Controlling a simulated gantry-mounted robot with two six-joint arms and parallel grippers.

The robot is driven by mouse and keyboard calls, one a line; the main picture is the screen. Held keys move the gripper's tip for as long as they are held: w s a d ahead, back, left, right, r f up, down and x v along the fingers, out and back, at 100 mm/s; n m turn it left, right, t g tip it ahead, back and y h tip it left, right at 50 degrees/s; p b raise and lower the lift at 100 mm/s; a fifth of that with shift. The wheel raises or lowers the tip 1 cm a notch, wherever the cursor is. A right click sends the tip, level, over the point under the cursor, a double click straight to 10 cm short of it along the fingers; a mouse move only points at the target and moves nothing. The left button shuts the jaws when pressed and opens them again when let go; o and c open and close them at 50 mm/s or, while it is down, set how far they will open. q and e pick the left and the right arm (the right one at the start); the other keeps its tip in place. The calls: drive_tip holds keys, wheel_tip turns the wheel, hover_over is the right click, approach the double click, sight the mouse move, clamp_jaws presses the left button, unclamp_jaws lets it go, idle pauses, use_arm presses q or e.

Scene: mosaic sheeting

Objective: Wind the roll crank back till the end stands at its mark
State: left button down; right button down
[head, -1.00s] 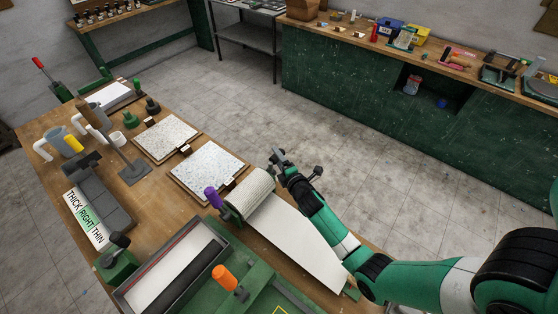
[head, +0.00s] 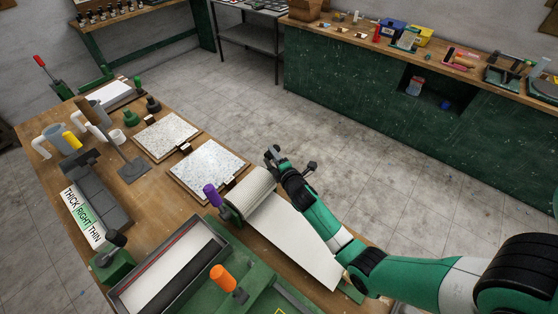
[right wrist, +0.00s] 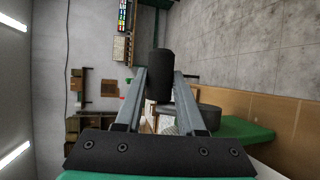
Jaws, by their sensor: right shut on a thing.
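The ribbed pale roll (head: 252,190) sits at the table's right edge, with a purple knob (head: 211,194) on its left end. A white sheet (head: 295,238) runs from it toward the lower right, and its free end lies beside my right forearm. A green strip (head: 352,292) shows just past that end. My right gripper (head: 275,156) is at the far end of the roll. In the right wrist view its fingers are closed on the black crank handle (right wrist: 160,75). The crank arm is mostly hidden in the head view. I cannot make out the mark. My left gripper is out of view.
Two speckled square panels (head: 209,170) lie left of the roll. A long grey-walled tray (head: 168,262) and an orange-handled tool (head: 223,278) stand in front. A THICK/RIGHT/THIN gauge (head: 82,215) is at the left. The floor right of the table is clear.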

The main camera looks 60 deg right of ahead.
drive_tip(key=shift+w+f, duration=0.25)
drive_tip(key=shift+w, duration=0.05)
drive_tip(key=shift+c, duration=2.2)
unclamp_jaws()
drive_tip(key=shift+d, duration=0.1)
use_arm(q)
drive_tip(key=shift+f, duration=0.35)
use_arm(e)
drive_tip(key=shift+s, duration=0.1)
use_arm(q)
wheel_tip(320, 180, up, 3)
drive_tip(key=p, duration=0.3)
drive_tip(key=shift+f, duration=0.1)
use_arm(e)
drive_tip(key=v, duration=1.1)
drive_tip(key=shift+s+r, duration=0.1)
drive_tip(key=shift+r, duration=0.05)
